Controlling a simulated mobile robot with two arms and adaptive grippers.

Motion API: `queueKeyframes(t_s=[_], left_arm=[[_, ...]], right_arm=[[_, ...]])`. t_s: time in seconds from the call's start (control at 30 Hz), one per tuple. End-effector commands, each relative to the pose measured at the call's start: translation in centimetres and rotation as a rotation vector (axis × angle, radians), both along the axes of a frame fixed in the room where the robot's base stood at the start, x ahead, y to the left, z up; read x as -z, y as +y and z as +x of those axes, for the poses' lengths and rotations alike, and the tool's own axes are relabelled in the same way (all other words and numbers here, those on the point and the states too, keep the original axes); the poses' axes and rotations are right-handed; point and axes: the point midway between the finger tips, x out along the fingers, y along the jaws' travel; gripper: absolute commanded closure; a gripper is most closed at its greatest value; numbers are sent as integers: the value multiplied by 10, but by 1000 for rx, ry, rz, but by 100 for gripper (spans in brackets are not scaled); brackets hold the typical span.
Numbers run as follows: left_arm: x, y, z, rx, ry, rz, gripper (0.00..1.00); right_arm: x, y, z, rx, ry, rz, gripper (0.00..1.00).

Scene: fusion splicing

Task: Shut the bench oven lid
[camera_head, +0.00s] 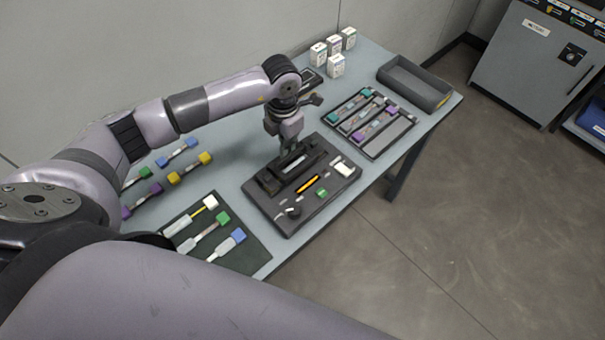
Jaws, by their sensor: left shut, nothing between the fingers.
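A dark fusion splicing unit (326,208) sits in the middle of the blue-grey table. The bench oven seems to be the narrow slotted block (270,181) at its upper left side, with a pale strip in it. I cannot tell from this view how far its lid is open. My left gripper (287,152) points down just above that block, shut and empty. Its fingertips are close to the block; whether they touch it I cannot tell. My left arm hides part of the table behind it. My right gripper is not in view.
A dark mat (246,259) with several colour-ended pieces lies at the near left; more lie behind it. A slotted tray (404,139) holds similar pieces right of the unit. A grey open bin (446,102) and small white boxes (336,66) stand at the far end.

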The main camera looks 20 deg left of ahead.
Motion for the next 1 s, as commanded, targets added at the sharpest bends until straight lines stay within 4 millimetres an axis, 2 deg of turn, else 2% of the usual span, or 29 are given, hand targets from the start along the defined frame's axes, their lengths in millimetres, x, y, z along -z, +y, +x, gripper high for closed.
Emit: queueKeyframes(t_s=[0.47, 1.0], left_arm=[[-2, -1, 0, 0, 0, 1, 100], [-48, 6, 3, 0, -2, 0, 100]], right_arm=[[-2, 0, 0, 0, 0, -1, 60], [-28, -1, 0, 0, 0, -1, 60]])
